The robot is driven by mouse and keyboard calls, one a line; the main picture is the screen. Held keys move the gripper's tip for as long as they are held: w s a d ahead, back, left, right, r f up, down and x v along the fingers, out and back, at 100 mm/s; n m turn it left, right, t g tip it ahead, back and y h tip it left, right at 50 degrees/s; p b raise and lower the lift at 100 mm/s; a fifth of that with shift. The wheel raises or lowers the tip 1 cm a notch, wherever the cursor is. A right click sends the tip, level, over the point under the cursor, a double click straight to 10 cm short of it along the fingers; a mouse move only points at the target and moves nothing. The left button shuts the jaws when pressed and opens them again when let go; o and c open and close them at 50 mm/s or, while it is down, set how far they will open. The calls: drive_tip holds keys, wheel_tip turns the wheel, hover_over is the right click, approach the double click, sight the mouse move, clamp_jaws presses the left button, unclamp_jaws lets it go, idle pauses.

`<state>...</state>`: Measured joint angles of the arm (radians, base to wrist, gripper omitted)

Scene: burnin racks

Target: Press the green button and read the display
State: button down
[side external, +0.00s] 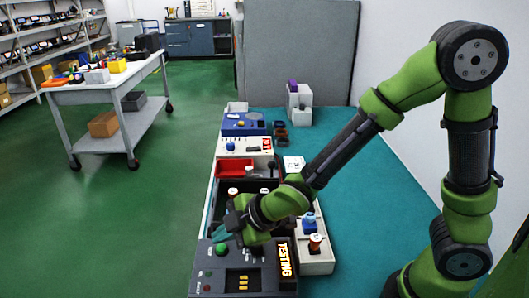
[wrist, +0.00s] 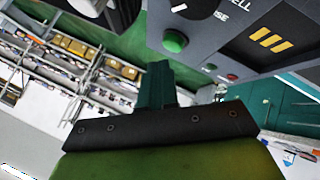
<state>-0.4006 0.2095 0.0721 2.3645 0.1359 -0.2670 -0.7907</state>
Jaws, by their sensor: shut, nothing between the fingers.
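A dark grey control panel (side external: 208,268) lies at the near end of the bench. Its green button (side external: 221,249) is near the panel's upper left in the side view. The green button also shows in the wrist view (wrist: 175,41), just beyond my fingertips. The display (side external: 286,259) at the panel's right is lit and reads "TESTING" in orange letters. My gripper (side external: 221,238) is shut and empty, beside the green button. Its teal fingers show together in the wrist view (wrist: 156,72), with a small visible gap to the button in the picture.
Yellow bars (side external: 243,282) mark the panel, and a small red button (side external: 206,287) sits at its lower left. A light tray (side external: 318,262) with spools stands right of it. A red bin (side external: 262,166) and other boxes line the teal bench behind. The bench's right side is mostly clear.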

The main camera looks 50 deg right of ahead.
sight(249, 254)
drive_tip(key=shift+r, duration=2.45)
drive_tip(key=s+m, duration=0.1)
drive_tip(key=s+d+f+m+g, duration=0.1)
drive_tip(key=m, duration=0.1)
drive_tip(key=shift+s+f+h, duration=0.2)
drive_tip(key=shift+f+h, duration=0.1)
drive_tip(key=s+d+m, duration=0.1)
drive_tip(key=d+r+m+g, duration=0.1)
drive_tip(key=shift+s+m, duration=0.3)
drive_tip(key=shift+s, duration=0.05)
drive_tip(key=s+d+r+m+t+h, duration=0.1)
drive_tip(key=s+d+r+m, duration=0.9)
drive_tip(key=d+m, duration=0.2)
drive_tip(key=shift+s+d+r+m+h, duration=0.2)
drive_tip(key=shift+d+m+h, duration=0.1)
drive_tip(key=shift+d+m, duration=0.15)
drive_tip(key=c, duration=1.8)
unclamp_jaws()
